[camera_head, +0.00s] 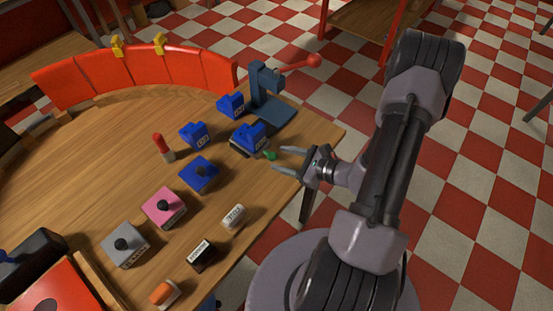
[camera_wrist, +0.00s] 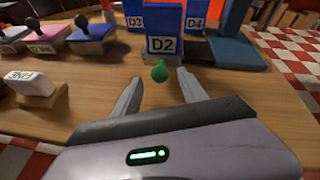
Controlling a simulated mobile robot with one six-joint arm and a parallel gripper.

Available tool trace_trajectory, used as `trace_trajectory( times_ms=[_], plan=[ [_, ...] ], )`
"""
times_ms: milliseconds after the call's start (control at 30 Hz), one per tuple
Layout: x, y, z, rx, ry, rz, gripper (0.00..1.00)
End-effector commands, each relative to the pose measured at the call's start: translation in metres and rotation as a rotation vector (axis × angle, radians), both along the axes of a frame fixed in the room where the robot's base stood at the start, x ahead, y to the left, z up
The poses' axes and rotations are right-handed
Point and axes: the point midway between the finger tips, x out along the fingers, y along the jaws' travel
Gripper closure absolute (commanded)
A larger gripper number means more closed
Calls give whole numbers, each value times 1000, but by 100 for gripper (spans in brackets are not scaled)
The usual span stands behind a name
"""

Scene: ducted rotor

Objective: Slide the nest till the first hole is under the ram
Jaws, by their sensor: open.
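A blue press (camera_head: 262,88) with a red-knobbed lever (camera_head: 301,64) stands near the far right table edge. In front of it is a blue block marked D2 (camera_wrist: 172,46), also in the head view (camera_head: 249,137), on a dark base I take for the nest (camera_head: 238,150). A green knob (camera_head: 271,155) sticks out on my side; it also shows in the wrist view (camera_wrist: 160,71). My gripper (camera_head: 278,160) is open at the table edge, its fingers (camera_wrist: 160,84) on either side of the knob, with no clear contact. The holes and the ram's tip cannot be made out.
Blue blocks D3 (camera_wrist: 140,16) and D4 (camera_wrist: 197,16) stand behind D2. Stamps on blue (camera_head: 199,174), pink (camera_head: 164,207) and grey (camera_head: 125,244) pads lie to the left. A white stamp (camera_head: 233,216) lies nearer the edge. A red curved guard (camera_head: 140,70) lines the back.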

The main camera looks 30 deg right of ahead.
Motion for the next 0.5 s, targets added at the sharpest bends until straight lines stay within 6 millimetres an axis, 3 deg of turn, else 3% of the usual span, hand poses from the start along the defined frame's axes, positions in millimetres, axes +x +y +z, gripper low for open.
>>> trace_trajectory(
  times_ms=[200,500],
  plan=[
    [21,11,-10,0,0,1,50],
    [24,12,-10,1,0,0,50]
  ],
)
